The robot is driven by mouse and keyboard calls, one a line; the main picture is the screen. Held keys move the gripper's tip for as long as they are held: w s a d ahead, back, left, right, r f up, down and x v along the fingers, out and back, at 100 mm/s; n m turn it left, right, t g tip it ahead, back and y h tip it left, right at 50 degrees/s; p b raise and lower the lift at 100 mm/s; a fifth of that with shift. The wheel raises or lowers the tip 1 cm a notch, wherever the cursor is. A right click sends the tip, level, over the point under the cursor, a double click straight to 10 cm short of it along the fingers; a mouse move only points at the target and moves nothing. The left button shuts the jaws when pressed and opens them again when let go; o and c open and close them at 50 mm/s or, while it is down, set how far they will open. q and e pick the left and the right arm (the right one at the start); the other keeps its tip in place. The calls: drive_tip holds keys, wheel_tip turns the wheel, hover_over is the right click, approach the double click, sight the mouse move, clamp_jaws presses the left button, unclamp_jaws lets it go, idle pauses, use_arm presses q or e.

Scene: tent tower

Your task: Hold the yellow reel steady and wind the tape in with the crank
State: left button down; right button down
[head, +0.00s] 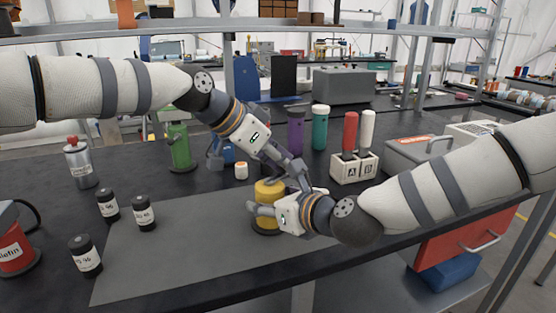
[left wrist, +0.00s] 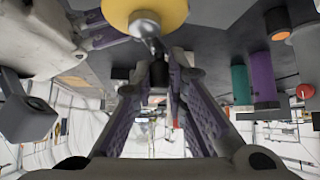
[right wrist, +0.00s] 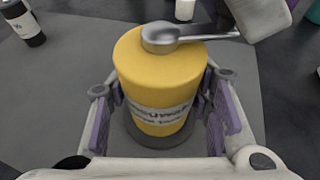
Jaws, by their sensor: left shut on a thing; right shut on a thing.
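The yellow reel (head: 266,189) stands upright on the grey mat, on a dark round base. It also fills the middle of the right wrist view (right wrist: 160,75), with a printed label on its side. My right gripper (head: 265,209) is shut around its body, one purple-padded finger on each side. A metal crank (right wrist: 190,38) with a round hub lies across its top. My left gripper (head: 297,178) is above the reel, shut on the crank's outer end. The crank shows in the left wrist view (left wrist: 147,27), running to the fingertips; the grip itself is partly hidden. No tape strip is visible.
Several black bottles (head: 144,214) stand left on the bench.

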drive_tip(key=shift+s+a, duration=0.15)
drive_tip(key=shift+s, duration=0.05)
use_arm(q)
drive_tip(key=m+g, duration=0.2)
drive_tip(key=s+d+m+g+h, duration=0.1)
drive_tip(key=m, duration=0.1)
drive_tip(key=shift+r, duration=0.35)
use_arm(e)
drive_tip(key=shift+f, duration=0.1)
use_arm(q)
drive_tip(key=shift+s+d+m, duration=0.1)
drive_tip(key=shift+s+m, duration=0.05)
drive_tip(key=shift+m, duration=0.15)
drive_tip(key=c, duration=1.6)
unclamp_jaws()
drive_tip(key=shift+f, duration=0.1)
use_arm(e)
drive_tip(key=shift+w, duration=0.1)
use_arm(q)
drive_tip(key=v, duration=1.2)
